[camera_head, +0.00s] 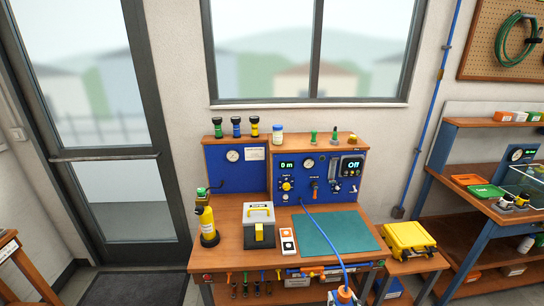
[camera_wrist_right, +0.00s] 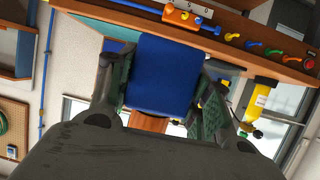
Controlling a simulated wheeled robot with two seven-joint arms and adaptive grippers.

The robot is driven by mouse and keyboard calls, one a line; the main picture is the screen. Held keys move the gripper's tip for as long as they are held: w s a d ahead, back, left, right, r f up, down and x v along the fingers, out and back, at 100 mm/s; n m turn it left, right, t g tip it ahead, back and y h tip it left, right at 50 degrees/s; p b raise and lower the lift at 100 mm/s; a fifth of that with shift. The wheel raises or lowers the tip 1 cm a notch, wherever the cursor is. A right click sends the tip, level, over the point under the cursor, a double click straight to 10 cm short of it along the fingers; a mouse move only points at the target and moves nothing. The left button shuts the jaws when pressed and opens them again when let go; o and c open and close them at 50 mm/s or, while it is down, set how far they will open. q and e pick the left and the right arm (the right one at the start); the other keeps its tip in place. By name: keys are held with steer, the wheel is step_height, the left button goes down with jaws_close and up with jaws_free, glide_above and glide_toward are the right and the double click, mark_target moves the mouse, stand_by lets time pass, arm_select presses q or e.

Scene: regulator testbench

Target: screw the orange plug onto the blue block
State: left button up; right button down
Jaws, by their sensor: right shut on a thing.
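In the right wrist view, a blue block (camera_wrist_right: 160,75) with a flat face sits between the two dark fingers of my right gripper (camera_wrist_right: 163,95). The gripper is shut on it and holds it in front of the bench. The wrist camera's picture is upside down. I cannot make out the orange plug for certain among the small coloured parts. My left gripper is in neither view.
The wooden bench (camera_head: 225,258) carries a yellow cylinder (camera_head: 207,222), a grey and yellow case (camera_head: 259,225) and a green mat (camera_head: 338,234). A blue hose (camera_head: 328,235) crosses the mat. Small coloured parts hang along the front edge (camera_head: 245,283). A yellow case (camera_head: 408,240) stands at right.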

mark_target(344, 287)
steer(key=shift+s+r, duration=0.1)
steer(key=shift+r, duration=0.1)
steer(key=shift+w+r, duration=0.25)
steer(key=shift+r, duration=0.7)
steer(key=shift+w+r, duration=0.3)
steer(key=shift+r, duration=0.6)
steer(key=shift+w+r, duration=0.25)
steer(key=shift+r, duration=0.7)
steer(key=a+r+n+g+y, duration=0.1)
steer(key=a+r+n+y, duration=0.3)
steer(key=a, duration=0.4)
steer(key=w+a+r+n+g+y, duration=0.1)
steer(key=a+r+n+g+y, duration=0.1)
steer(key=a+r+n+y, duration=0.2)
steer(key=shift+w+a+r+y, duration=0.15)
steer(key=shift+a+r+y, duration=0.25)
steer(key=shift+a+r, duration=1.4)
steer(key=shift+a+f, duration=0.25)
steer(key=shift+f, duration=0.05)
